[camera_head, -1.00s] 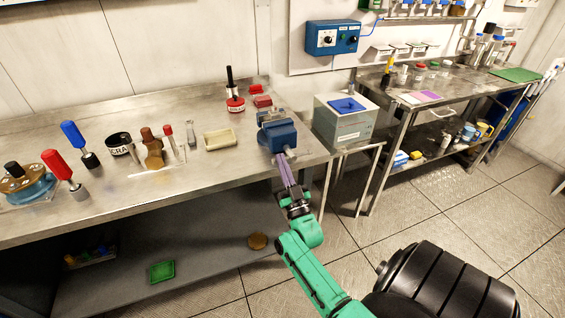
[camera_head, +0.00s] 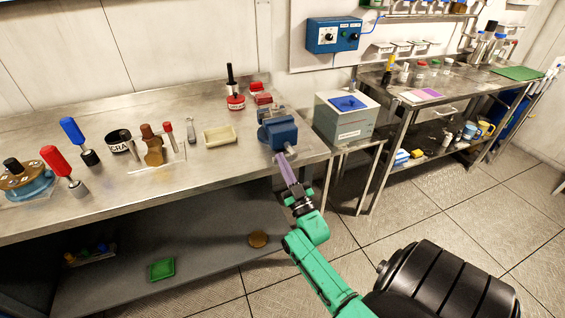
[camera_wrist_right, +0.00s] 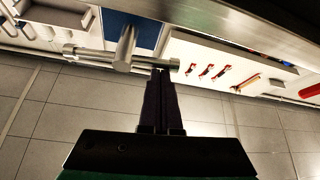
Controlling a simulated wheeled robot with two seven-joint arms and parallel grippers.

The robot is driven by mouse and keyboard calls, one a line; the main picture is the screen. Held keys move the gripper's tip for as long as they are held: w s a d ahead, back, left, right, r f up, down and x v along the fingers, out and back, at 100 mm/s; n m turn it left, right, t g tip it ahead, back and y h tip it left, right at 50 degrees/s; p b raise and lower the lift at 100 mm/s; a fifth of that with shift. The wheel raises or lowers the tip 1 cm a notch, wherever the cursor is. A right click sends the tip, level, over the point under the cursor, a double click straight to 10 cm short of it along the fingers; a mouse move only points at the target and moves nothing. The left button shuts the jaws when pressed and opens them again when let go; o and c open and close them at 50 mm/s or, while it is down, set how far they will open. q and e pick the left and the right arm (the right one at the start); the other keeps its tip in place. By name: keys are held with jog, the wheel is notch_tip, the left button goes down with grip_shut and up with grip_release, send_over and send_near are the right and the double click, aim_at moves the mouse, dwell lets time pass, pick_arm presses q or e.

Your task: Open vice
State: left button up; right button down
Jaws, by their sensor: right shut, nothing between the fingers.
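The blue vice (camera_head: 281,135) is mounted at the right front corner of the steel bench. Its blue body (camera_wrist_right: 140,25) shows at the top of the right wrist view, with the grey screw end (camera_wrist_right: 125,50) and crossing handle bar (camera_wrist_right: 88,54) in front. My right gripper (camera_head: 284,158) is shut and empty, with its long fingers pointing at the vice front from below. In the right wrist view its fingertips (camera_wrist_right: 161,72) are by the bar's right end; I cannot tell whether they touch it. The opening between the vice jaws is not clear. My left gripper is out of view.
A pale tray (camera_head: 219,136), a red pot (camera_head: 236,102) and several tools stand on the bench left of the vice. A grey box with a blue top (camera_head: 345,118) is close on the right. Floor is free in front.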

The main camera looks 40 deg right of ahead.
jog(key=s+d+f+n+g+y+p, duration=0.1)
jog(key=d+f+n+g+y+p, duration=0.1)
jog(key=n, duration=1)
jog(key=s+d+f+n+g+y+p, duration=0.1)
jog(key=d+n+g+y+p, duration=0.2)
jog(key=n, duration=1)
jog(key=shift+d+f+n+g+y, duration=0.4)
jog(key=shift+g+y, duration=0.7)
jog(key=shift+g, duration=0.8)
jog(key=shift+d+p, duration=0.1)
jog(key=shift+p, duration=0.2)
jog(key=shift+f, duration=0.1)
